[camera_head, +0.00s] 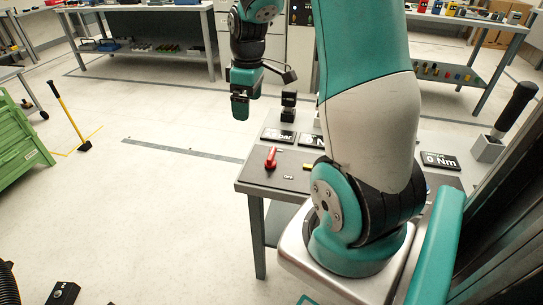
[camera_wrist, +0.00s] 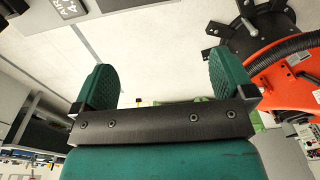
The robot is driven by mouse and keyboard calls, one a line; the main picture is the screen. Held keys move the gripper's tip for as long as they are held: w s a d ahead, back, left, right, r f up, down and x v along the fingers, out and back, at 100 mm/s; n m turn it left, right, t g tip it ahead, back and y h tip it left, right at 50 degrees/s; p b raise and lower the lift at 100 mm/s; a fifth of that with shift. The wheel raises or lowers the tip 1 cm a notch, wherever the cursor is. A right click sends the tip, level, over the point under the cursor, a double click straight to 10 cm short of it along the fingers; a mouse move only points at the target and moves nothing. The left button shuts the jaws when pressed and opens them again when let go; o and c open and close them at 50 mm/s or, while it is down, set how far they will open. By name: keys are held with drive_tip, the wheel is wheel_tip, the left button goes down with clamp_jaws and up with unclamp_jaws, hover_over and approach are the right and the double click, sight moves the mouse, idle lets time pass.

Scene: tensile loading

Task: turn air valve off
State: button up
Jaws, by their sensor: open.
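The air valve is likely the red handle (camera_head: 270,158) on the left part of the grey table's top in the head view, standing roughly upright in the picture. A small OFF label (camera_head: 289,177) lies just below and right of it. My gripper (camera_head: 240,106) hangs above and left of the handle in the picture, apart from it. In the wrist view my gripper (camera_wrist: 163,85) shows two green fingers spread wide with nothing between them. The red handle is not clearly seen in the wrist view.
The grey table (camera_head: 255,187) also carries display plates, one reading 0 Nm (camera_head: 439,160), and a black-handled lever (camera_head: 515,105). My arm hides its middle. An orange machine (camera_wrist: 290,75) shows in the wrist view. Open floor (camera_head: 150,210) lies left of the table.

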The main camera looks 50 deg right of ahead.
hover_over(272, 153)
wheel_tip(272, 153, down, 4)
wheel_tip(272, 153, down, 16)
drive_tip(key=shift+f, duration=0.2)
drive_tip(key=c, duration=0.9)
